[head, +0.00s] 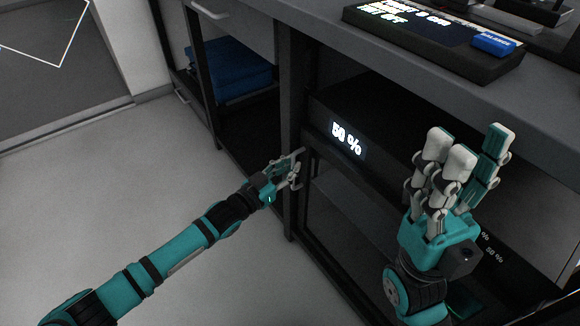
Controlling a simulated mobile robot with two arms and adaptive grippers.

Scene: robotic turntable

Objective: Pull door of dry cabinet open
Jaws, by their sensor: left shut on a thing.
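The dry cabinet (345,100) is a dark cabinet under the counter, with a lit "50 %" display (346,140) on its front. Its door (350,215) looks dark and glassy below the display and appears closed. My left gripper (292,168) is at the left edge of the door, just below the display level. It is shut on the door handle (299,170), which it mostly hides. My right gripper (466,150) is raised in front of the cabinet's right part, fingers pointing up and spread apart, with nothing between them. It hides part of the cabinet front.
A grey counter (330,45) runs above the cabinet. A dark device (430,38) with lit text and a blue item (495,43) sits on it. An open shelf at the left holds a blue box (228,72). The floor (90,200) at the left is clear.

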